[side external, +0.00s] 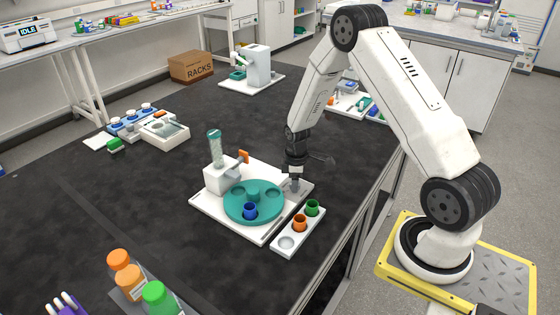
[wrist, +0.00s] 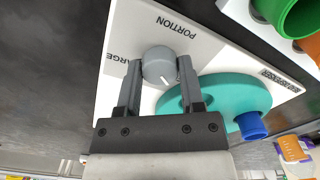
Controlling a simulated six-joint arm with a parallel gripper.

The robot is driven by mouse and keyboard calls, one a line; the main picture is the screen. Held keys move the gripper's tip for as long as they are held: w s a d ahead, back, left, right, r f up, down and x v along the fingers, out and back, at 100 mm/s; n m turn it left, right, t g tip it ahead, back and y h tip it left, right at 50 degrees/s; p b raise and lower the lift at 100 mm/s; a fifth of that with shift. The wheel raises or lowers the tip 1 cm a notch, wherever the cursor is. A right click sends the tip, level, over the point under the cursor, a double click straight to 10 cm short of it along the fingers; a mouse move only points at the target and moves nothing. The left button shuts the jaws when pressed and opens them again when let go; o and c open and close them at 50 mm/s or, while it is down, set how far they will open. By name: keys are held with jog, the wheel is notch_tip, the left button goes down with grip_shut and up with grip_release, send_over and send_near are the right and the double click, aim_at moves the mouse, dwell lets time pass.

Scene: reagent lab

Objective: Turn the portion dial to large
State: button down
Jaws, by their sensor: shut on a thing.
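The portion dial is a grey round knob (wrist: 158,62) with a white pointer line, on the white base plate (side external: 225,215) of the bead dispenser. In the wrist view the pointer points down and slightly right, away from the PORTION label (wrist: 173,28). The LARGE label (wrist: 122,57) is left of the dial, partly covered by a finger. My gripper (wrist: 160,70) is shut on the dial, a finger on each side. In the side view my gripper (side external: 294,183) reaches down at the plate's right corner and the dial is mostly hidden.
A teal turntable (side external: 262,213) holding a blue cup (side external: 250,211) sits close beside my gripper. The clear bead tube (side external: 215,148) stands behind it. A white rack (side external: 283,252) with orange and green cups is in front. Bottles (side external: 120,262) stand at the near left. Dark bench is clear between.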

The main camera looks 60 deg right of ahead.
jog(key=shift+m, duration=0.3)
jog(key=m, duration=0.4)
jog(key=shift+m, duration=0.3)
jog(key=m, duration=1.6)
jog(key=shift+m, duration=0.3)
jog(key=shift+c, duration=1.1)
grip_release()
jog(key=shift+r, duration=0.15)
